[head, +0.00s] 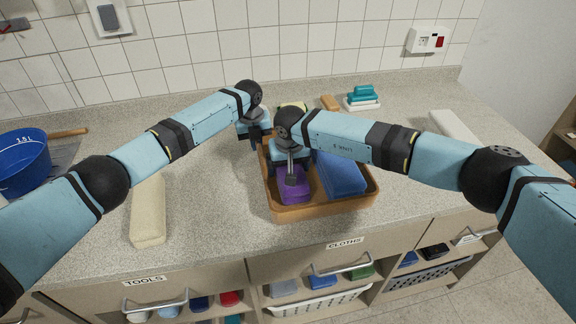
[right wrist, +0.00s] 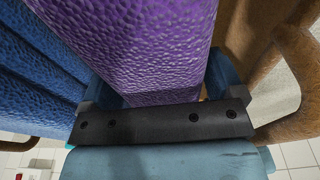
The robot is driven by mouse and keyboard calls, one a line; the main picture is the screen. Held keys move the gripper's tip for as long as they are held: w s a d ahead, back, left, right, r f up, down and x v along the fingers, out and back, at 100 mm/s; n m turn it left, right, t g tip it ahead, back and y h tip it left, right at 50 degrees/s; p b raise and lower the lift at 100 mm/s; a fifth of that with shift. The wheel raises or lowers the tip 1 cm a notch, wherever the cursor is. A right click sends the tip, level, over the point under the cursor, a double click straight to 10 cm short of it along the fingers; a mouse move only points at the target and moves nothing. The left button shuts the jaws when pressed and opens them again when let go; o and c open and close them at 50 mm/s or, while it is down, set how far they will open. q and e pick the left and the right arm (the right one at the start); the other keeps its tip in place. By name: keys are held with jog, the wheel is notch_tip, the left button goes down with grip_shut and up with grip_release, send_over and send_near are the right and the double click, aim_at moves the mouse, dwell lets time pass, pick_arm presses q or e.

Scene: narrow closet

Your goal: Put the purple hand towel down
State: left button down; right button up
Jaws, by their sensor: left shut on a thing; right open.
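The purple hand towel (head: 297,192) lies in the brown tray (head: 320,208) on the counter, left of a folded blue cloth (head: 342,178). My right gripper (head: 290,176) is open, pointing down at the purple towel. In the right wrist view the purple towel (right wrist: 145,45) shows between the open fingers of the right gripper (right wrist: 158,90), with the blue cloth (right wrist: 40,75) on the left. My left gripper (head: 254,138) is shut at the tray's back left rim and appears to grip it; the fingertips are partly hidden.
A cream block (head: 148,215) lies left of the tray and a blue bucket (head: 22,162) stands at far left. A teal brush (head: 363,94) and another cream block (head: 455,127) are at the back right. Open shelves labelled CLOTHS (head: 345,243) are below the counter edge.

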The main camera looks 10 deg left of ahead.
notch_tip(320, 180, up, 12)
jog(key=s, duration=0.1)
jog(key=shift+s+d, duration=0.3)
jog(key=shift+s, duration=0.05)
